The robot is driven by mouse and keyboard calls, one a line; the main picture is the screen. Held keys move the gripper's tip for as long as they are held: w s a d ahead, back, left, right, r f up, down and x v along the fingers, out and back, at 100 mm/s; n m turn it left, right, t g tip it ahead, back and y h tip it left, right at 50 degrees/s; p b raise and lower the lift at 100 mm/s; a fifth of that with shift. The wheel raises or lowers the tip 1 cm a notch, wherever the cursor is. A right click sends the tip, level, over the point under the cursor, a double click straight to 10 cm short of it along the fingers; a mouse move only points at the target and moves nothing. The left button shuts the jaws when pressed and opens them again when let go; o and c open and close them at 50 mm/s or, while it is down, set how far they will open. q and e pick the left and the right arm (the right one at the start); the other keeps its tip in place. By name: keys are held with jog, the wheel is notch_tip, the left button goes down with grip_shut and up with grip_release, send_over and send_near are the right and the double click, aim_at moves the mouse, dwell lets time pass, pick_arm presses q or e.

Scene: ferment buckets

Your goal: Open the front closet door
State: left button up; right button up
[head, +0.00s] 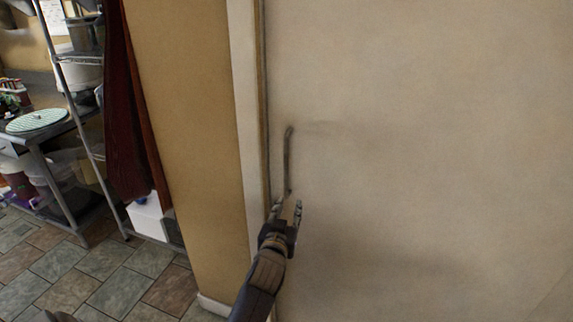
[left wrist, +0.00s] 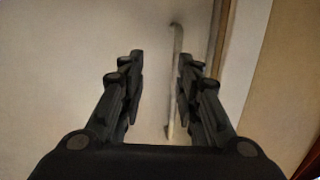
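The closet door (head: 430,140) is a large plain beige panel that looks shut against its white frame (head: 247,110). A thin vertical metal handle (head: 288,158) sits near its left edge. My left gripper (head: 287,208) is at the handle's lower end in the head view. In the left wrist view the gripper (left wrist: 158,85) is open, its fingers spread wide, and the handle (left wrist: 175,75) shows between them, closer to the right finger. I cannot tell whether a finger touches the handle.
A tan wall strip (head: 190,130) stands left of the door frame. Further left are a dark red curtain (head: 122,110), a metal shelf rack (head: 85,100), a table with a green round item (head: 36,120) and a white box (head: 148,216).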

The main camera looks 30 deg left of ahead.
pick_arm(q)
jog(key=y, duration=0.1)
send_near(286, 170)
jog(key=f, duration=0.1)
jog(key=n, duration=0.1)
jog(key=shift+t, duration=0.4)
jog(key=p+x, duration=0.1)
jog(key=x, duration=0.8)
jog(key=shift+w+a+r+p, duration=0.15)
jog(key=shift+a+r+p, duration=0.05)
jog(key=shift+p, duration=0.15)
jog(key=shift+w+a, duration=0.2)
jog(key=shift+w, duration=0.4)
pick_arm(e)
jog(key=shift+w+r, duration=0.15)
jog(key=shift+r, duration=0.35)
jog(key=shift+w+r, duration=0.15)
jog(key=shift+r, duration=0.35)
pick_arm(q)
grip_shut()
